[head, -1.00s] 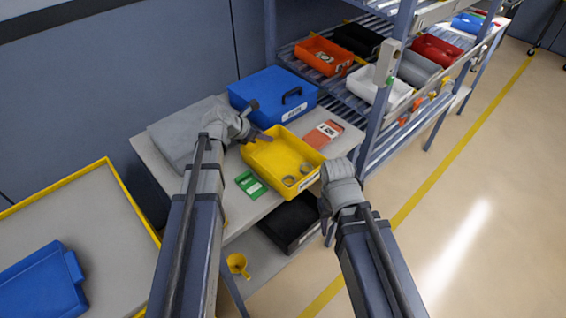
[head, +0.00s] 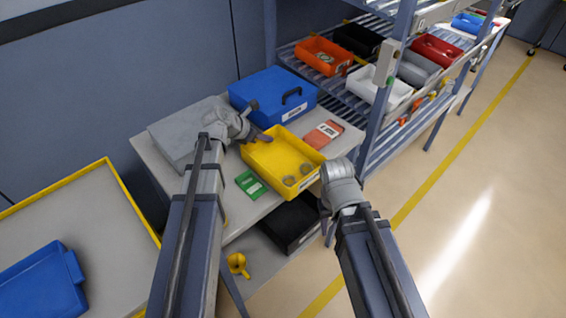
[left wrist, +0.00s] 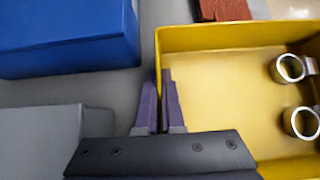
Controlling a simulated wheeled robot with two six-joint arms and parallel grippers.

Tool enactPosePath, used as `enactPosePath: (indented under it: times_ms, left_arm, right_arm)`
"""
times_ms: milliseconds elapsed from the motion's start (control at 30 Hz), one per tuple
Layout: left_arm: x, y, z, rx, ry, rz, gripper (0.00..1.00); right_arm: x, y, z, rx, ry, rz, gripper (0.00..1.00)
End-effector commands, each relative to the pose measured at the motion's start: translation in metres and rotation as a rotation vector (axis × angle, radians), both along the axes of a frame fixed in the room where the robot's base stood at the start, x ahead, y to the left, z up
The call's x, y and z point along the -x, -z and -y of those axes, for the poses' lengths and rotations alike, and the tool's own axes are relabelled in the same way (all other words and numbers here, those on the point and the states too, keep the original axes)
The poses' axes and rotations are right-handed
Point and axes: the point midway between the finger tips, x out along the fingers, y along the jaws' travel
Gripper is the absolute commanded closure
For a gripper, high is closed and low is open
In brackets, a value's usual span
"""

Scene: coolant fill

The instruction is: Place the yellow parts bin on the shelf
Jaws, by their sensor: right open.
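The yellow parts bin (head: 272,157) sits on the grey table, with two metal rings (head: 289,181) inside near its front end. My left gripper (head: 262,136) is at the bin's far-left wall. In the left wrist view its purple fingers (left wrist: 160,105) straddle the wall of the bin (left wrist: 220,80), one inside and one outside, closed on it. My right gripper (head: 325,214) is open and empty, pointing down beside the table's right edge, near the bin's front corner. The shelf (head: 345,94) is a blue-framed rack with roller levels at the back right.
A blue case (head: 272,92), grey case (head: 182,138), green card (head: 250,184) and red-brown box (head: 323,135) surround the bin. The shelf holds orange (head: 323,53), black (head: 357,38), white (head: 378,90), grey and red bins. A rack post (head: 385,100) stands beside the table.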

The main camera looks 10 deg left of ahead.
Motion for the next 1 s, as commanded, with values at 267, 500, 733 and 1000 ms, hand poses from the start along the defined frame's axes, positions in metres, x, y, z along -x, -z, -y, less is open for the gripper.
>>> enactPosePath:
  times_ms: [267,500,733,1000]
  left_arm:
    - [0.0,-0.001,0.0,0.0,0.0,0.0,1.0]
    - [0.0,-0.016,0.0,0.001,-0.001,0.0,1.0]
    - [0.0,-0.047,0.0,0.001,0.0,-0.001,1.0]
    - [0.0,-0.088,0.0,0.001,0.0,-0.002,1.0]
  right_arm:
    - [0.0,-0.001,0.0,0.0,0.0,0.0,0.5]
    - [0.0,-0.016,0.0,0.0,0.0,0.0,0.5]
    - [0.0,-0.047,0.0,0.0,0.0,0.0,0.5]
    - [0.0,-0.088,0.0,0.0,0.0,0.0,0.5]
